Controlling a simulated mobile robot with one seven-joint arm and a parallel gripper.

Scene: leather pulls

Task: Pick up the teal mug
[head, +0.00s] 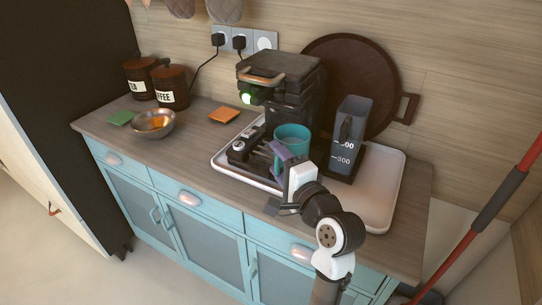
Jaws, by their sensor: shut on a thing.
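The teal mug (290,133) is upright at the front of the black coffee machine (284,76), above or on its base. I cannot tell whether it is lifted. My gripper (279,156) comes from the lower right. Its purple fingers are shut on the near side of the mug. The fingers and wrist hide the mug's lower front and any handle there.
A grey measuring jug (349,137) stands close to the right on the white tray (377,192). A dark round pan (362,72) leans on the wall behind. A metal bowl (153,123), coasters and two canisters stand left. The tray's right part is clear.

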